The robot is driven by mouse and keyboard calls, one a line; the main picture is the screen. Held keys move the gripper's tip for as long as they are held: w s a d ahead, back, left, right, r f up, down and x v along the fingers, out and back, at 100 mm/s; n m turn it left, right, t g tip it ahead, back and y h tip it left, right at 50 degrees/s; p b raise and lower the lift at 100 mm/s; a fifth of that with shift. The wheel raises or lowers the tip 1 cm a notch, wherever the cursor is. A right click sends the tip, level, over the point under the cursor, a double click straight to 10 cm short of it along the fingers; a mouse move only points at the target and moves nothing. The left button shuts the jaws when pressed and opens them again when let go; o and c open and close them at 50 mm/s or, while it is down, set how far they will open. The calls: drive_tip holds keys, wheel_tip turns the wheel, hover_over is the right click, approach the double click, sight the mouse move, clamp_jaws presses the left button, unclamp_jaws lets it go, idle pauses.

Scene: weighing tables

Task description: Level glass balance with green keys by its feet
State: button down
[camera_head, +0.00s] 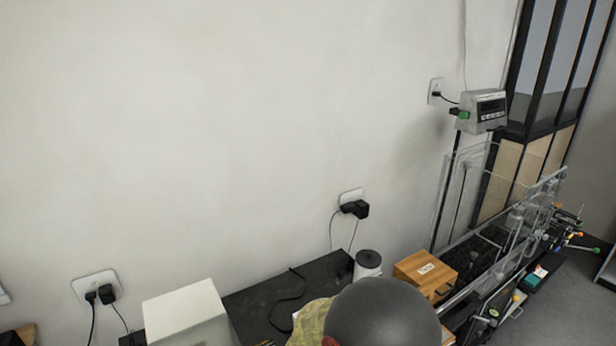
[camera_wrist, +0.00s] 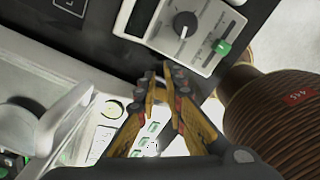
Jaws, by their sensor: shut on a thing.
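In the wrist view a pale panel with small green keys (camera_wrist: 152,127) lies under and behind my gripper's fingers; it looks like part of the balance. A round yellow-green spot (camera_wrist: 113,108), perhaps a level bubble, shows on it, too small to read. My gripper (camera_wrist: 160,75) has yellow fingers with tips close together at this panel's dark edge. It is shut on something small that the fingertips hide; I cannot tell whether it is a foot. The balance's glass and feet cannot be made out. My gripper is not visible in the head view.
Close by in the wrist view are a white device with a dark dial (camera_wrist: 185,24) and a brown ribbed vessel (camera_wrist: 262,122) with a red label.

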drive_tip(key=shift+r+p, duration=1.1)
drive_tip(key=shift+r, duration=0.95)
